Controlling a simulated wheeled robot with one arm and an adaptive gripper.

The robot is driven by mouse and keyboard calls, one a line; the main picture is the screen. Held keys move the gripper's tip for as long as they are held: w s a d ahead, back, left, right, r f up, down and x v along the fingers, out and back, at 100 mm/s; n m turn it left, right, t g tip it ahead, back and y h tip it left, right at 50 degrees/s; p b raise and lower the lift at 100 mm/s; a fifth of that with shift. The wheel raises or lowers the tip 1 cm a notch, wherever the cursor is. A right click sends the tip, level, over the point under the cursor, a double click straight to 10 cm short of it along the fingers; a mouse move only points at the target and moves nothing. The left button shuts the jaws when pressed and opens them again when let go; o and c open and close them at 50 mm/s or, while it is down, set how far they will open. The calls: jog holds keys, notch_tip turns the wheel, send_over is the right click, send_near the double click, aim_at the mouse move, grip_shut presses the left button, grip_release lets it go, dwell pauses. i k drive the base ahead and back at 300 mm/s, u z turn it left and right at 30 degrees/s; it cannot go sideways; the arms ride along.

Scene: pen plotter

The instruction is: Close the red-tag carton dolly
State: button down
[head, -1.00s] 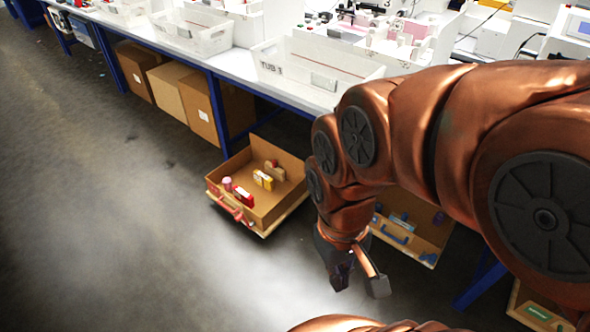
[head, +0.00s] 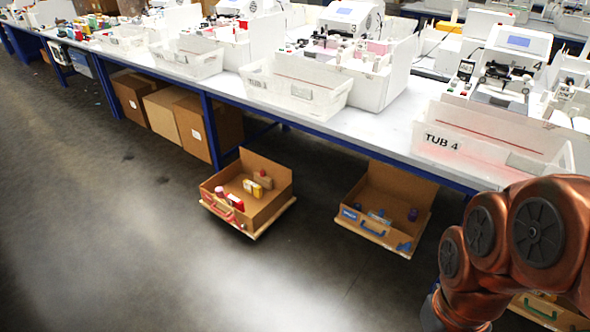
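The red-tag carton dolly (head: 270,213) is an open brown carton on a pale base, with a red handle and red marking on its front. It stands on the floor, out in front of the table's edge line. Small red, yellow and brown items lie inside it. My arm is at the lower right, well to the right of this dolly. Only a grey piece of my gripper (head: 431,314) shows at the bottom edge; its fingers are out of frame, so its opening is hidden. Nothing of mine touches the red-tag dolly.
A blue-handled carton dolly (head: 424,208) stands to the right, also out. A green-handled carton (head: 565,316) is partly behind my arm. Closed brown boxes (head: 207,128) stand under the blue-framed table (head: 375,132) at left. The floor at front left is clear.

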aim_at(259, 215)
jog(key=z, duration=0.1)
jog(key=i, duration=1.5)
jog(key=u, duration=0.65)
jog(key=i, duration=1)
jog(key=u, duration=1.45)
jog(key=i, duration=0.55)
jog(key=u, duration=0.5)
